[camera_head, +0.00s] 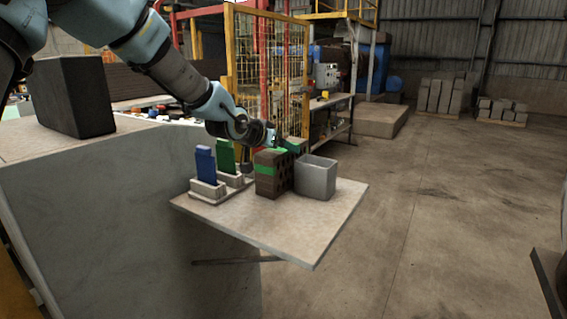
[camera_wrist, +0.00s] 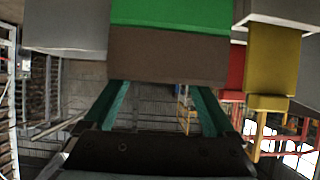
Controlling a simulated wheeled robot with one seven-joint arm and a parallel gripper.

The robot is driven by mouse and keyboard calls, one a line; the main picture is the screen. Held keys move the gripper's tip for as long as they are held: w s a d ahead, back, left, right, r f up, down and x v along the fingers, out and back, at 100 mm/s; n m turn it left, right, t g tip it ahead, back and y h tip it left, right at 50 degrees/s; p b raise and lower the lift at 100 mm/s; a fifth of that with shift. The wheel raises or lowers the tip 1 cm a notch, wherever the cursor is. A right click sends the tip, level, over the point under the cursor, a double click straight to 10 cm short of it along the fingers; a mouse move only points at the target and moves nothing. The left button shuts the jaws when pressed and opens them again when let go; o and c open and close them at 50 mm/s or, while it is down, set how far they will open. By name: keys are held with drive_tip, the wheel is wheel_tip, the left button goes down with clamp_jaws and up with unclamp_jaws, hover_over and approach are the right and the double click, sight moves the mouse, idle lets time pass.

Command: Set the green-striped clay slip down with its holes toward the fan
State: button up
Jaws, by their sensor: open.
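The brown clay slip with a green stripe (camera_head: 266,170) stands upright on the small table, left of a grey box. Dark holes show on its right-hand face in the head view. My gripper (camera_head: 284,146) is at the top of the slip, coming from the upper left. In the wrist view the slip (camera_wrist: 165,55) fills the upper middle, just beyond the two teal fingers of my open gripper (camera_wrist: 160,92). I cannot tell whether the fingers touch it. I cannot make out a fan for certain.
The open grey box (camera_head: 317,179) stands close to the slip's right. A blue piece (camera_head: 205,163) and a green piece (camera_head: 225,156) stand in pale holders at left. The table (camera_head: 300,235) is bare at its front and right. A dark block (camera_head: 72,97) sits on the near counter.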

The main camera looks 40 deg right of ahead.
drive_tip(key=shift+x, duration=0.9)
drive_tip(key=c, duration=1.2)
drive_tip(key=shift+r, duration=0.15)
drive_tip(key=shift+c, duration=0.6)
drive_tip(key=shift+r, duration=0.1)
